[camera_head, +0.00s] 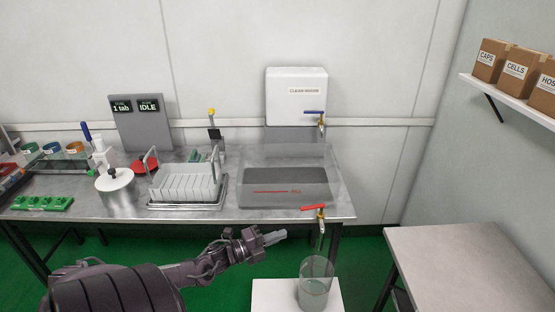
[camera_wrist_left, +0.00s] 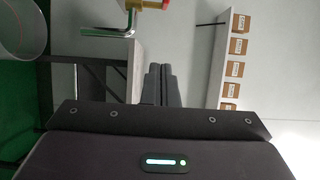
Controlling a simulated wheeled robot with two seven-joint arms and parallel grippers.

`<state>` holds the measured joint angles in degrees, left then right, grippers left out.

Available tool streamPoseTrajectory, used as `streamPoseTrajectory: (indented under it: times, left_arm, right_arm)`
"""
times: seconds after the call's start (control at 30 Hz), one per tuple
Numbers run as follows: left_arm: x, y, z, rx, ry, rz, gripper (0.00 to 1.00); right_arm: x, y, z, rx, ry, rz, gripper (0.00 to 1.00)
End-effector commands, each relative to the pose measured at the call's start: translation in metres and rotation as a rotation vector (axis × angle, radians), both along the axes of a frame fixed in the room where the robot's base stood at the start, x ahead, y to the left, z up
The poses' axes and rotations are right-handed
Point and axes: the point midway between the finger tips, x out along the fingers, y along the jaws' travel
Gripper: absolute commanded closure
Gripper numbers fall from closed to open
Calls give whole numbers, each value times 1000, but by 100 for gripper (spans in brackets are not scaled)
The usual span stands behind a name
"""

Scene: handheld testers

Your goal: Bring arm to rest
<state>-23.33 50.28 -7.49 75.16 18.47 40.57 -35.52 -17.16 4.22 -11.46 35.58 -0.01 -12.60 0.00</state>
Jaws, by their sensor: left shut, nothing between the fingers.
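My left gripper (camera_head: 273,237) is shut and empty, held in front of the steel bench's front edge, left of the red-handled tap (camera_head: 316,209). In the left wrist view the closed fingers (camera_wrist_left: 159,72) point toward the pale wall. My left arm (camera_head: 185,275) comes in from the lower left. My right gripper is not in view.
A clear beaker (camera_head: 315,283) stands on a white stand (camera_head: 270,293) below the tap, near my gripper. The steel bench (camera_head: 130,221) holds a clear tank (camera_head: 289,187), a white rack (camera_head: 186,185) and a lidded pot (camera_head: 118,193). A bare grey table (camera_head: 455,255) is at right.

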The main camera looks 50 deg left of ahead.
Motion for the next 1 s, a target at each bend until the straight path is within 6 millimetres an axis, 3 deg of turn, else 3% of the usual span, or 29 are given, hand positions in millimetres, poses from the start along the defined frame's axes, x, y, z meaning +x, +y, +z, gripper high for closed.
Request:
streamPoseTrajectory:
  times: [0.43,0.57,0.67,0.8,0.87,1.0]
  left_arm:
    - [0,0,-1,-1,2,2,100]
    - [-6,6,-24,-44,56,56,100]
    - [-23,15,-71,-140,167,167,100]
    - [-66,16,-165,-328,389,381,100]
    - [-89,8,-204,-408,486,470,100]
    - [-150,-27,-287,-581,707,663,100]
  right_arm:
    - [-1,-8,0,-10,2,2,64]
    - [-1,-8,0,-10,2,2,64]
    - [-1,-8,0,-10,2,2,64]
    - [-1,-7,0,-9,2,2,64]
    - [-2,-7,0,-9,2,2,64]
    - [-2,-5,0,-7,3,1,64]
